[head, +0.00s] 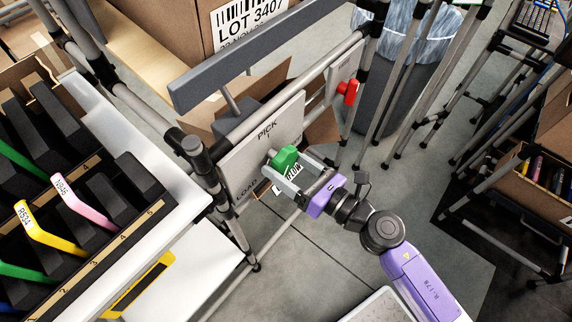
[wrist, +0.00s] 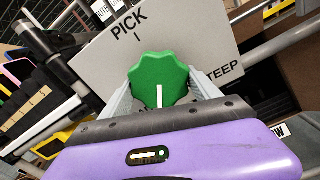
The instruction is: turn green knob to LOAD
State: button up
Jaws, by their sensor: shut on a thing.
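The green knob (head: 284,158) is mounted on a light grey panel (head: 262,133). My gripper (head: 287,171) is shut on the knob, with one finger on each side of it. In the wrist view, the lobed green knob (wrist: 159,76) sits between the fingers. Its white mark points down toward my gripper, away from the word PICK. PICK shows at the panel's top, and LOAD (head: 246,190) at its lower left in the head view. Another word at the right in the wrist view is partly covered.
A red knob (head: 348,91) on a smaller plate is to the right on the same rail. A grey bar (head: 250,56) runs above the panel. A rack with coloured handles (head: 75,200) stands at the left. Pipe frames and a bin (head: 400,85) stand behind.

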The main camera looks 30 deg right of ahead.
jog(key=shift+f, duration=0.1)
dwell(0.3)
jog(key=o, duration=1.4)
jog(key=shift+c, duration=0.2)
jog(key=b+v, duration=0.2)
jog(key=v, duration=0.6)
jog(key=shift+w, duration=0.1)
